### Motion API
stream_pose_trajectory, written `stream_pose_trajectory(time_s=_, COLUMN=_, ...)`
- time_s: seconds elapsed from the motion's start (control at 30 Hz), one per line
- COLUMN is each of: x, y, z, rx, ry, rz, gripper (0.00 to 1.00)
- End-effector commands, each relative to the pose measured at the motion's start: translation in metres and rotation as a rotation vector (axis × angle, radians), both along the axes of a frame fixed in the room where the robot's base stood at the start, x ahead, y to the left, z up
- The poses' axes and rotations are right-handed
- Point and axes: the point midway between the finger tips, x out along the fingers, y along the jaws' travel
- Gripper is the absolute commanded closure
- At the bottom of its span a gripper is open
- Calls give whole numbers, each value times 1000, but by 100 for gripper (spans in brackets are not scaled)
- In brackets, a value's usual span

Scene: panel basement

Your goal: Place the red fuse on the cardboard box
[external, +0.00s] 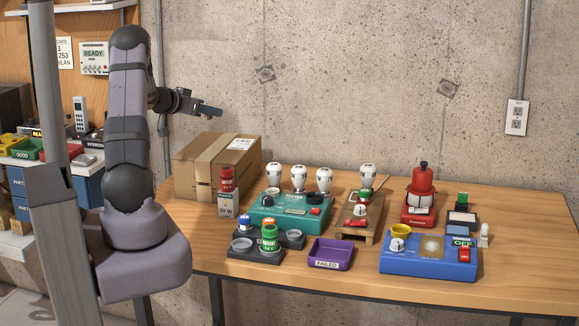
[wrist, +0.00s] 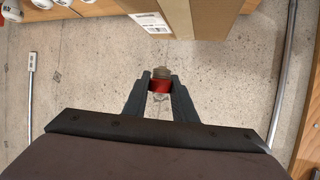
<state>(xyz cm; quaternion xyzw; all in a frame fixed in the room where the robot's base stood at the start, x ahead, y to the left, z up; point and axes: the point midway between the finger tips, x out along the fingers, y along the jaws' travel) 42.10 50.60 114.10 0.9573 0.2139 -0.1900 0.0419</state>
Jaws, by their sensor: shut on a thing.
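The cardboard box (external: 195,165) stands closed and taped at the back left of the table, with a white label on top. Its edge and label also show at the top of the wrist view (wrist: 185,14). My gripper (external: 216,112) is above the box, near its back side. In the wrist view my gripper (wrist: 159,82) is shut on a small piece with a red band and a pale end, which looks like the red fuse (wrist: 160,85). In the external view the held piece cannot be made out.
A red canister (external: 227,180) on a grey block stands in front of the box. A green tester (external: 285,213) with white bulbs, a fuse rack (external: 252,254), a purple tray (external: 331,254) and a blue device (external: 428,256) fill the table. A concrete wall (external: 350,80) is behind.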

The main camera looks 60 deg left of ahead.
Motion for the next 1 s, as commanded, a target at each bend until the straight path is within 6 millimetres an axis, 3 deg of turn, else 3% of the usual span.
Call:
stream_pose_trajectory(time_s=0.4, x=0, y=-1, z=-55, rx=-4, ry=1, rz=-2, gripper=97)
stream_pose_trajectory(time_s=0.73, x=0, y=-1, z=-67, rx=-3, ry=1, rz=-3, gripper=97)
stream_pose_trajectory(time_s=1.0, x=0, y=-1, z=-96, rx=-4, ry=0, rz=-3, gripper=97)
